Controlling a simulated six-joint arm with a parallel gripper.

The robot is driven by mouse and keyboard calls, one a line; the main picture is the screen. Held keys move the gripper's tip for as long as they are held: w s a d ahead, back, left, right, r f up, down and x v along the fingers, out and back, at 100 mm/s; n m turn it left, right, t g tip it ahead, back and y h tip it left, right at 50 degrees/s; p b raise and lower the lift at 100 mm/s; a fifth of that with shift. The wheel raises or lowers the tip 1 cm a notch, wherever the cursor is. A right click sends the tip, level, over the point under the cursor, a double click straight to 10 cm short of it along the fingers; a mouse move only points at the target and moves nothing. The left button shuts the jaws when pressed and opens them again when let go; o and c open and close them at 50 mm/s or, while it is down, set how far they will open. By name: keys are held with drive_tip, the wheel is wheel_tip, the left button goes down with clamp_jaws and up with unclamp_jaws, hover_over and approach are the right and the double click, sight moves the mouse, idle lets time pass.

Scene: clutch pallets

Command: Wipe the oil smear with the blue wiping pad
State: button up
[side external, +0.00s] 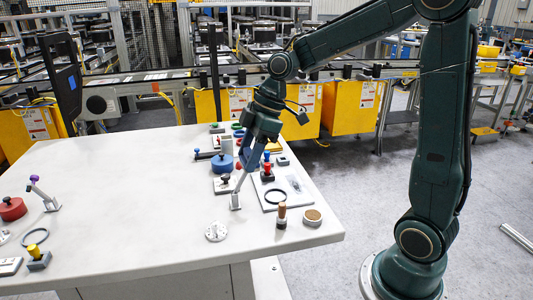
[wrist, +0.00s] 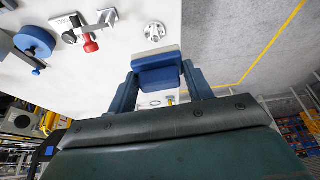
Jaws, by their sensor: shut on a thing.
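My gripper (wrist: 158,72) is shut on the blue wiping pad (wrist: 157,60), which sits between its two blue fingers in the wrist view. In the side view my gripper (side external: 247,160) points down over the right part of the table; the pad is hard to tell from the blue fingers there. A greyish smudge (side external: 293,183), which looks like the oil smear, lies on a pale plate (side external: 268,206) just right of my gripper. I cannot make out the smear in the wrist view, where the pad and my gripper hide part of the table.
A grey lever (side external: 237,197) stands close below my gripper. A blue round part (side external: 222,163) and red-knobbed part (side external: 267,171) are near it. The table's middle is clear.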

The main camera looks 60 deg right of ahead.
drive_tip(key=d+f+m+t+h, duration=0.15)
drive_tip(key=d+f+m, duration=0.4)
drive_tip(key=d, duration=0.55)
drive_tip(key=m+h, duration=0.2)
drive_tip(key=m, duration=0.2)
hover_over(296, 193)
drive_tip(key=s, duration=0.1)
wheel_tip(296, 193, down, 5)
drive_tip(key=shift+n, duration=0.25)
drive_tip(key=shift+s+f, duration=0.2)
drive_tip(key=shift+f, duration=3.45)
drive_tip(key=shift+w+d+f, duration=0.4)
drive_tip(key=shift+d+f, duration=0.05)
drive_tip(key=shift+f, duration=0.2)
drive_tip(key=shift+c, duration=0.3)
drive_tip(key=shift+w+d, duration=2.4)
drive_tip(key=shift+s+a, duration=2.8)
wheel_tip(296, 193, up, 8)
drive_tip(key=shift+r, duration=0.15)
drive_tip(key=shift+w, duration=0.1)
